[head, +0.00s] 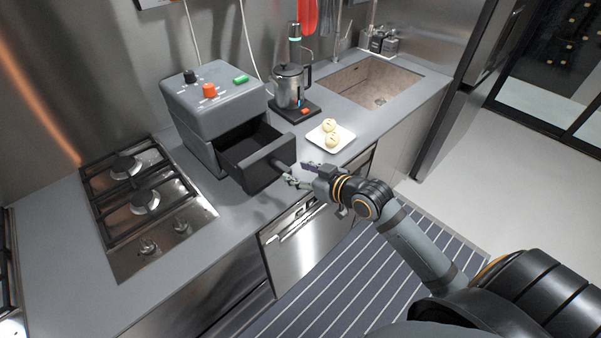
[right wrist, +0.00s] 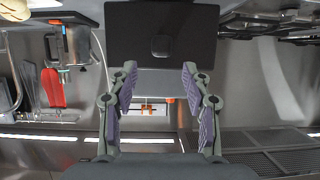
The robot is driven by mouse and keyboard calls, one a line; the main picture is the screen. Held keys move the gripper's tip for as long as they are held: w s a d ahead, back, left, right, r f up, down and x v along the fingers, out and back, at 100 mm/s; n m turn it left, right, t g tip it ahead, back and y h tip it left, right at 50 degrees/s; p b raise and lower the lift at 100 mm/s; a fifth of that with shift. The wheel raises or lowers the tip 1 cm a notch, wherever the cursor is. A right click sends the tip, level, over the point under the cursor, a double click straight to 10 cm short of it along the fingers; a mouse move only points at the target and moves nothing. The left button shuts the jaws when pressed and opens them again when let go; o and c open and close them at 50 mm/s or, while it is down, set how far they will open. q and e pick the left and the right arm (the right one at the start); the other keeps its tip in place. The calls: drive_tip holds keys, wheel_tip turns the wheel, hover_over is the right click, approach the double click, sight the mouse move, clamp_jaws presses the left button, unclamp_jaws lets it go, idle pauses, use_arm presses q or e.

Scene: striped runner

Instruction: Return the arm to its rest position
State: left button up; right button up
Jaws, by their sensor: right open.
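My right gripper (head: 296,174) is open and empty, just off the handle (head: 283,164) of the pulled-out drawer. In the right wrist view its two purple-padded fingers (right wrist: 160,75) are spread wide with nothing between them. A dark panel (right wrist: 160,30), seemingly the drawer front, lies ahead of the fingertips. My right arm (head: 410,245) reaches in from the lower right over the floor. My left gripper is in neither view.
The grey appliance (head: 212,100) has its black drawer (head: 250,145) open over the counter. A white plate (head: 343,138) with pale round buns (head: 331,140) and a kettle (head: 290,87) stand near. The gas hob (head: 140,205) is left, the sink (head: 372,85) behind right.

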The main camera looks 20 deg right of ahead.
drive_tip(key=shift+s+a+r, duration=0.1)
drive_tip(key=shift+s, duration=0.1)
idle(0.3)
drive_tip(key=d+f+m+g+h, duration=0.15)
drive_tip(key=d+f, duration=0.35)
drive_tip(key=f, duration=0.6)
drive_tip(key=d+f+m+g+h, duration=0.1)
drive_tip(key=d+f+m+h, duration=0.15)
drive_tip(key=d+f, duration=0.6)
drive_tip(key=s+f+g+h, duration=0.1)
drive_tip(key=s+f+g, duration=0.1)
drive_tip(key=s+f, duration=0.65)
drive_tip(key=s+f+g+h, duration=0.15)
drive_tip(key=s+f, duration=0.25)
drive_tip(key=f, duration=0.9)
drive_tip(key=s+a+f+g, duration=0.1)
drive_tip(key=s+f, duration=0.4)
drive_tip(key=s, duration=0.4)
drive_tip(key=s+a+f+g, duration=0.2)
drive_tip(key=s+f, duration=0.3)
drive_tip(key=s, duration=0.4)
drive_tip(key=s+a+f+g, duration=0.2)
drive_tip(key=s+f, duration=0.3)
drive_tip(key=s, duration=0.4)
drive_tip(key=shift+s+a+y, duration=0.25)
drive_tip(key=shift+s+y, duration=0.05)
drive_tip(key=shift+y, duration=0.15)
